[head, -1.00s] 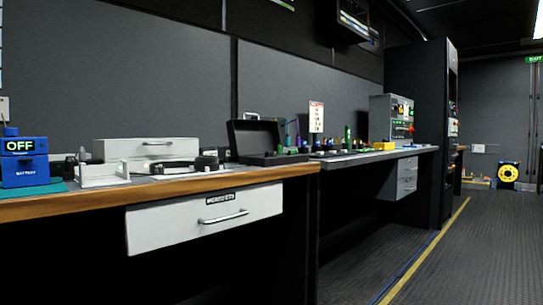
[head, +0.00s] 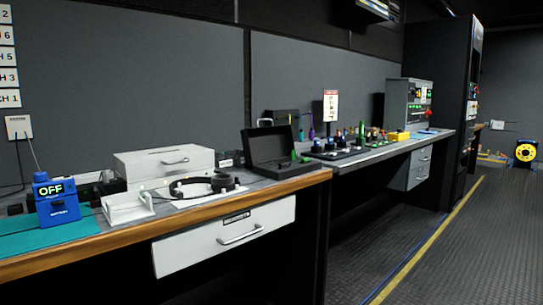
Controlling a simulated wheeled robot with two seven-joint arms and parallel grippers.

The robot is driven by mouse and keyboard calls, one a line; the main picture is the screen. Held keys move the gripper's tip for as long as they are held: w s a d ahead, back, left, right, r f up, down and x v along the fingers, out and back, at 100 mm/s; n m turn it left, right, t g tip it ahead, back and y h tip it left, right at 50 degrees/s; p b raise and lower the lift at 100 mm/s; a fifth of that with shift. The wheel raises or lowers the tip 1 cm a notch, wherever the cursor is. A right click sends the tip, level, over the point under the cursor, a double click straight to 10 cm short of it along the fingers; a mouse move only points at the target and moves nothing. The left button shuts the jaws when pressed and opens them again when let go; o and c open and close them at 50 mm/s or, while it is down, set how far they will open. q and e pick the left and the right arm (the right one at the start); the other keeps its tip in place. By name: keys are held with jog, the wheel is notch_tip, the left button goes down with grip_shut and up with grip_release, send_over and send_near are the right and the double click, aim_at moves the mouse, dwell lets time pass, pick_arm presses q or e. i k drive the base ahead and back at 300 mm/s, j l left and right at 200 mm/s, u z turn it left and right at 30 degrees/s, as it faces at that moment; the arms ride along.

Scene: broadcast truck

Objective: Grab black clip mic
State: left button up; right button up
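I cannot make out a black clip mic for certain in the head view. Small dark items stand on the bench behind a blue battery box (head: 57,200) marked OFF, too small to name. An open black case (head: 283,158) sits at the right end of the near bench, with something small and green at its front. A black headset (head: 203,186) lies on a white sheet in the middle of the bench. Neither of my grippers is in view.
The near bench has a wooden front edge (head: 200,220) and a closed white drawer (head: 226,236). A white box (head: 165,164) and a white tray (head: 127,207) stand on it. A second bench beyond holds a grey panel (head: 409,105). The floor (head: 450,240) at right is clear.

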aim_at(282, 165)
jog(key=i+l+u, duration=0.15)
jog(key=l+u, duration=0.15)
jog(key=u, duration=0.15)
jog(key=i+l+u, duration=0.1)
jog(key=l+u, duration=0.25)
jog(key=u, duration=0.15)
jog(key=l+u, duration=0.3)
jog(key=l, duration=0.95)
jog(key=l+u, duration=0.3)
jog(key=l, duration=0.95)
